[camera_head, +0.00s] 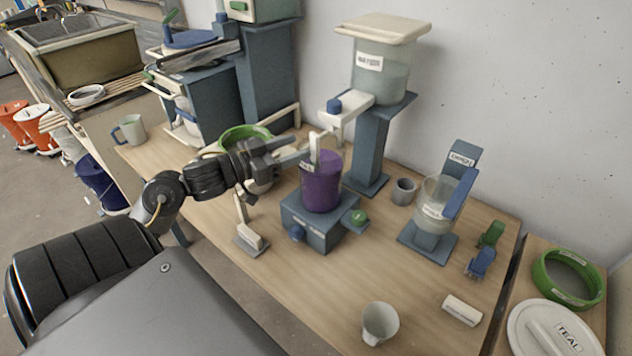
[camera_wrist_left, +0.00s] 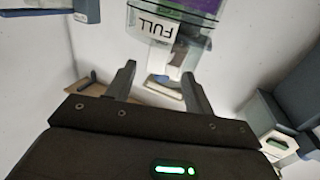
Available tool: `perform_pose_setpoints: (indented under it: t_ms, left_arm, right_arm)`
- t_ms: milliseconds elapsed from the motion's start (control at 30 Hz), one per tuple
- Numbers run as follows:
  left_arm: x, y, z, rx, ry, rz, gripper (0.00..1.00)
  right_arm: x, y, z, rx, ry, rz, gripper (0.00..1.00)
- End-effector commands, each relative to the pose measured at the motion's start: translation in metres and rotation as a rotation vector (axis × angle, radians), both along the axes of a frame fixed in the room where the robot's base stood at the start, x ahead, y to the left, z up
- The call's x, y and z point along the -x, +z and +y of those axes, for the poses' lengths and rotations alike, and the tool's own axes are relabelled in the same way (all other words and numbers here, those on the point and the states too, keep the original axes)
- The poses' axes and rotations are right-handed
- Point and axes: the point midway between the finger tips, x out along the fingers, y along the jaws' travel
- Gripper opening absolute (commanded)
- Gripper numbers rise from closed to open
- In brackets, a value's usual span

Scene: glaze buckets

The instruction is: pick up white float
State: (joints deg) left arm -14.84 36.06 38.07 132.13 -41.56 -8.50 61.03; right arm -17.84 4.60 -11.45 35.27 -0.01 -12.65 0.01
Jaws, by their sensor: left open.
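The clear jar (camera_head: 321,183) of purple liquid stands on a blue-grey base. A pale upright piece (camera_head: 314,148), possibly the white float, shows at the jar's rim; I cannot tell how deep it reaches. My left gripper (camera_head: 299,151) is open, just left of this piece near the top of the jar, its fingers pointing right. In the left wrist view the two fingers (camera_wrist_left: 158,82) are apart, and the jar's FULL label (camera_wrist_left: 157,23) shows beyond them. I see nothing held between them. A white labelled block (camera_head: 463,310) lies on the table at the front right. My right gripper is out of view.
A white dispenser arm (camera_head: 347,115) with a blue knob overhangs behind the jar, under a tank (camera_head: 381,75). A green-rimmed bucket (camera_head: 243,140) stands behind my left gripper. A cup (camera_head: 380,323) stands at the front. The table between cup and jar base is clear.

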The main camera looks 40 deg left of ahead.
Motion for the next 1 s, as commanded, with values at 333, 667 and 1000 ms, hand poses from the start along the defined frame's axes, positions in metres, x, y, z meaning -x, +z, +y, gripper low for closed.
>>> perform_pose_setpoints:
  t_ms: [333, 667, 1000]
  left_arm:
    - [-0.016, 0.001, -0.007, 0.002, -0.002, 0.0, 0.53]
    - [-0.055, -0.001, -0.023, 0.0, -0.001, 0.0, 0.53]
    - [-0.058, -0.003, -0.024, -0.002, -0.001, 0.002, 0.44]
  right_arm:
    - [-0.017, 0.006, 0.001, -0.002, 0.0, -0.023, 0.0]
    - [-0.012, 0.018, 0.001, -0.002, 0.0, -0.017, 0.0]
    - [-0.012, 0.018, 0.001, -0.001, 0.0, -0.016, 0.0]
